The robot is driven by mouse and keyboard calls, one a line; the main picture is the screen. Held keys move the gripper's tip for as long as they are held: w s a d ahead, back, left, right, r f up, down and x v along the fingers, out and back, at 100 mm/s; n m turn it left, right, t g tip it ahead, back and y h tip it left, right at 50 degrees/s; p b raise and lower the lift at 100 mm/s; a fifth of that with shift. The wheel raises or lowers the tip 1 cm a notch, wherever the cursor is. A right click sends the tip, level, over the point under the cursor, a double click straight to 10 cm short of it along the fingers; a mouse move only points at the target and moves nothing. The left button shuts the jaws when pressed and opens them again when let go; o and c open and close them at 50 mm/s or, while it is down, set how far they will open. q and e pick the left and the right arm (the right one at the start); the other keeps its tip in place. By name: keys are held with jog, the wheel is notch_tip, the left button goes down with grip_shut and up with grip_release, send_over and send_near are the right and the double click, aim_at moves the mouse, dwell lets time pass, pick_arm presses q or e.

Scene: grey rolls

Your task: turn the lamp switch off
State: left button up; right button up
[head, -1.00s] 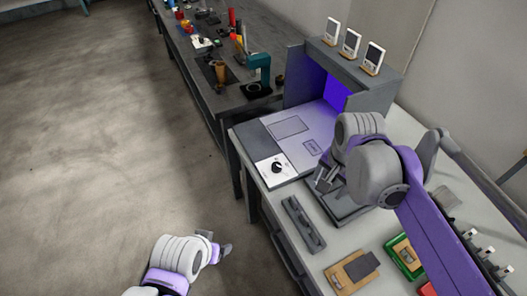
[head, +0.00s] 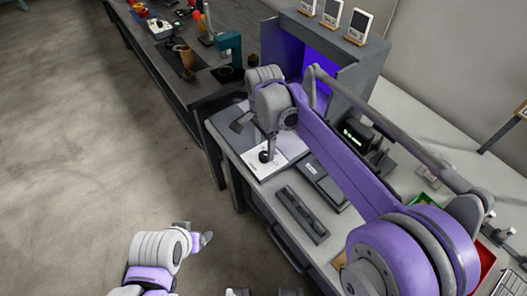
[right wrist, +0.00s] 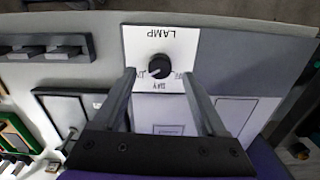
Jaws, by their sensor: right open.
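The lamp switch is a round black knob (right wrist: 160,66) on a white panel (right wrist: 185,45) marked LAMP, which reads upside down in the right wrist view. Small position labels ring the knob; its exact pointer direction is hard to tell. In the head view the knob (head: 264,156) sits at the box's front corner. My right gripper (right wrist: 159,74) is open, its fingertips left and right of the knob; contact cannot be told. In the head view the right gripper (head: 270,153) points down at the panel. The light box (head: 317,72) glows violet inside. My left gripper (head: 206,239) hangs over the floor, apart from the bench.
A dark slotted rack (head: 301,214) and a flat dark case (head: 322,182) lie beside the panel. Several white devices (head: 358,25) stand on the box top. A teal stand (head: 229,52) is on the farther bench. Floor at left is clear.

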aim_at(264, 155)
jog(key=shift+f, duration=1.6)
jog(key=shift+c, duration=0.2)
grip_shut()
